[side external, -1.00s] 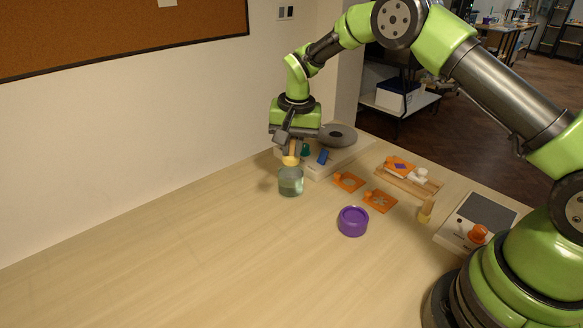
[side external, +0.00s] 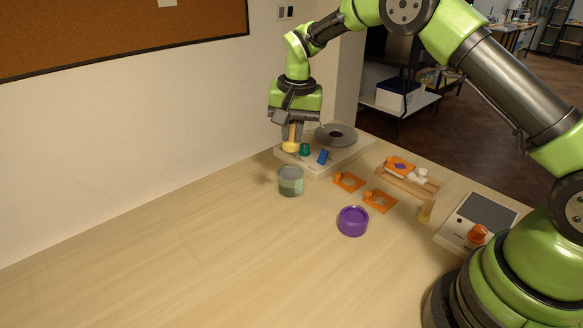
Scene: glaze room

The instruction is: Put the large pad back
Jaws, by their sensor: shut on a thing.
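My gripper (side external: 291,124) is shut on a wooden handle with a rounded yellow pad (side external: 290,147) at its lower end. I take this to be the large pad. It hangs upright, just above and behind the glass jar (side external: 290,187) of greenish liquid, and appears clear of the jar. Behind it is the near left end of the white board (side external: 318,170). Whether the pad touches the board cannot be told. A smaller yellowish piece (side external: 426,212) stands at the right of the table.
The white board bears a teal knob (side external: 305,149), a blue block (side external: 323,157) and a grey disc (side external: 336,134). Two orange plates (side external: 348,182), a wooden rack (side external: 408,183), a purple round container (side external: 353,221) and a white box with an orange knob (side external: 478,234) lie rightward. The left table is clear.

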